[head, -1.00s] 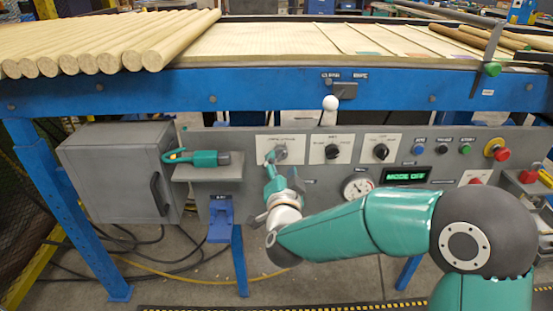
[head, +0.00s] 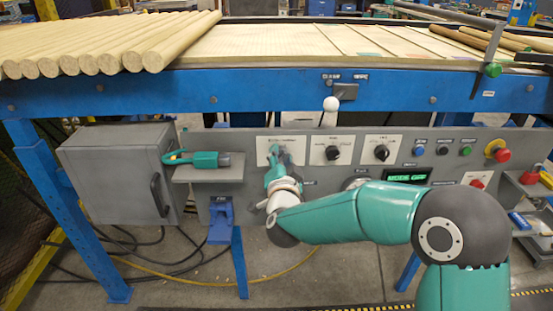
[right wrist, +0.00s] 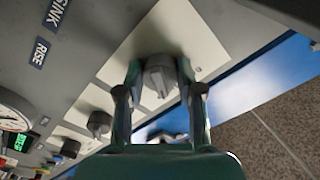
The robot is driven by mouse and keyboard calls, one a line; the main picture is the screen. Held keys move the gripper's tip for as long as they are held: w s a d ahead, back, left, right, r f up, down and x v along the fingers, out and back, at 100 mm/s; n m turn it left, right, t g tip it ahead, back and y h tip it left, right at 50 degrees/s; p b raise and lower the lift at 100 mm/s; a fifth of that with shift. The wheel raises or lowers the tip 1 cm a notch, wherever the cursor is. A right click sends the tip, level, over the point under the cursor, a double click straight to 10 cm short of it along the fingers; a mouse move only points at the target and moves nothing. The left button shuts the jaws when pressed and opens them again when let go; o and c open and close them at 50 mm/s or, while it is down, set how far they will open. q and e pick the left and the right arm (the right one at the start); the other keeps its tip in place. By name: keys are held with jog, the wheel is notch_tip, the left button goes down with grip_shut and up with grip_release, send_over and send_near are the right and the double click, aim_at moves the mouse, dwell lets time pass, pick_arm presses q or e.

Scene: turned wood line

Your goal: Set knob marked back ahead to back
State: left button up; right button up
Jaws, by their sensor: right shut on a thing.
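The leftmost of three dark selector knobs on the grey panel sits on a white plate (head: 263,146); the plate's lettering is too small to read. My right gripper (head: 276,153) is at this knob and covers part of it. In the right wrist view the grey knob (right wrist: 158,74) lies between the two fingers of my right gripper (right wrist: 160,92), which is shut on it. The knob's pointer setting cannot be told clearly. My left gripper is not in view.
Two more knobs, the middle one (head: 332,153) and the right one (head: 381,152), stand to the right. Beyond are a display (head: 407,178), small buttons and a red emergency stop (head: 502,155). A white-balled lever (head: 331,104) rises above the panel. A shelf (head: 207,174) holds a teal tool (head: 204,159).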

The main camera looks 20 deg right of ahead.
jog(key=shift+a+f, duration=0.1)
jog(key=shift+a, duration=0.3)
jog(key=shift+d+n, duration=0.3)
jog(key=n+p, duration=0.1)
jog(key=n, duration=0.2)
jog(key=shift+r+n+p, duration=0.35)
jog(key=shift+n, duration=0.05)
jog(key=n+p, duration=0.1)
jog(key=n, duration=0.3)
jog(key=shift+d+r+p, duration=0.1)
jog(key=shift+p, duration=0.25)
jog(key=shift+n+p, duration=0.55)
jog(key=shift+n, duration=1.25)
jog(key=o, duration=1.1)
jog(key=shift+f, duration=0.2)
